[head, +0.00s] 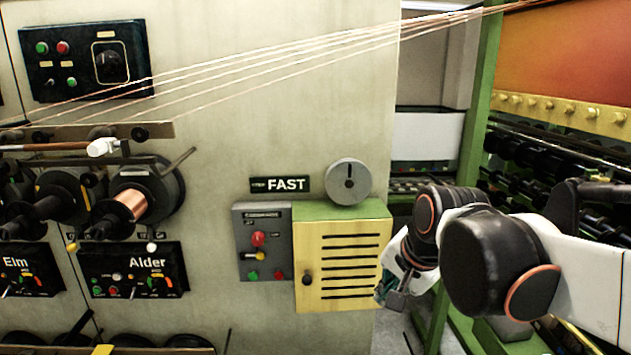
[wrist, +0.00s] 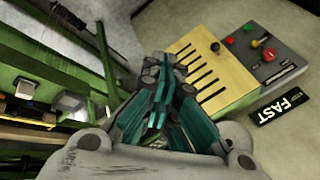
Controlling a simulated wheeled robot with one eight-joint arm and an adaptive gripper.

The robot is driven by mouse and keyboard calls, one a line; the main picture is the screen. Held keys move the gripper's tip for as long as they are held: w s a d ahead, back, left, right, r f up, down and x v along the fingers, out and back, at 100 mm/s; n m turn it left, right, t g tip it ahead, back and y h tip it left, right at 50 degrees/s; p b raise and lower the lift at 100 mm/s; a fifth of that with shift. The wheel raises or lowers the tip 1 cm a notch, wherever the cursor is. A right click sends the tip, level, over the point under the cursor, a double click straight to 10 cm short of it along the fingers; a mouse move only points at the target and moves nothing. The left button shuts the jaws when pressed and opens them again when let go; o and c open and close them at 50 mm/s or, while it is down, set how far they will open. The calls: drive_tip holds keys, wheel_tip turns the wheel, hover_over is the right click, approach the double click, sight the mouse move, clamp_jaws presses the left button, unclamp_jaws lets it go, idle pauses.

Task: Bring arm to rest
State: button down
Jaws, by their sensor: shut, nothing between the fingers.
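My gripper (head: 393,296) hangs at the end of my folded arm at the right of the head view, just right of the yellow louvred cabinet. In the wrist view my gripper (wrist: 166,70) fills the middle, its teal-lined fingers drawn together with nothing held. There its tips overlap the cabinet's edge in the picture; I cannot tell the gap between them. The yellow cabinet (head: 340,262) has dark slots and a round black knob, and it also shows in the wrist view (wrist: 207,72).
A grey control box (head: 262,245) with red, yellow and green buttons adjoins the cabinet. A FAST sign (head: 281,185) and a round dial (head: 348,182) sit above. Spools (head: 135,200) stand left over the Alder panel (head: 133,271). Green machine framing (head: 478,110) stands right. Copper wires (head: 270,62) cross overhead.

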drive_tip(key=s+d+f+n, duration=0.3)
drive_tip(key=s+n, duration=0.1)
drive_tip(key=s, duration=0.3)
drive_tip(key=s+d+f+n+t+h+b, duration=0.1)
drive_tip(key=s+d+f+n, duration=0.2)
drive_tip(key=s, duration=0.4)
drive_tip(key=shift+s+d+f+n+t+h+b, duration=0.25)
drive_tip(key=shift+f+n, duration=0.4)
drive_tip(key=shift+n, duration=0.35)
